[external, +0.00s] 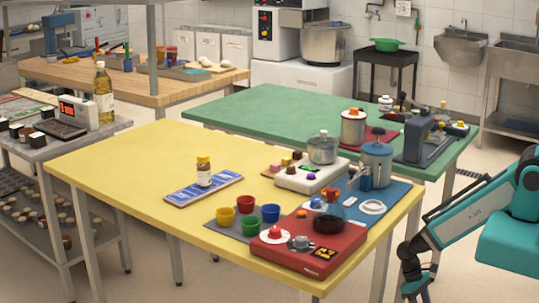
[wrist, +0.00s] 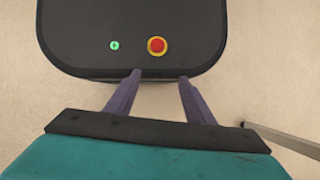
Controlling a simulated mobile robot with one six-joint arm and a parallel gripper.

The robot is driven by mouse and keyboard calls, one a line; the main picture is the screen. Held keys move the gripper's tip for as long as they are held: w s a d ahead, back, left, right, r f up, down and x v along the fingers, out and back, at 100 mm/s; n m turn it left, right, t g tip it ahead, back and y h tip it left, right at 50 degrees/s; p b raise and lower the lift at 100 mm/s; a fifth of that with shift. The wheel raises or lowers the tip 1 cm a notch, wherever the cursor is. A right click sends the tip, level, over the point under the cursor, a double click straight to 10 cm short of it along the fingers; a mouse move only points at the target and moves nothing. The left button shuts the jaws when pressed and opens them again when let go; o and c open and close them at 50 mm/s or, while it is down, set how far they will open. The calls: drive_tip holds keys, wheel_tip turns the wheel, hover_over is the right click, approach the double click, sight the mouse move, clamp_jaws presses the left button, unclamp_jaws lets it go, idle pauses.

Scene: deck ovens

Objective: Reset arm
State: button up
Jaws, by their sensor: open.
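My teal arm (external: 470,211) reaches in from the right edge in the external view. It bends downward beside the right end of the yellow table, outside its edge. My gripper (wrist: 160,78) shows in the wrist view with its two dark fingers spread apart and nothing between them. It points over the dark top of my own base, which bears a red button and a small green light. In the external view the wrist end hangs low near the bottom edge, and the fingers are hard to make out there.
In the wrist view, pale floor surrounds my base, with a grey bar (wrist: 285,138) at right.

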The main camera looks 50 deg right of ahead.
drive_tip(key=shift+n+h, duration=0.6)
drive_tip(key=shift+n, duration=0.1)
drive_tip(key=d, duration=0.4)
drive_tip(key=shift+w+d, duration=0.1)
drive_tip(key=shift+d, duration=0.05)
idle(0.3)
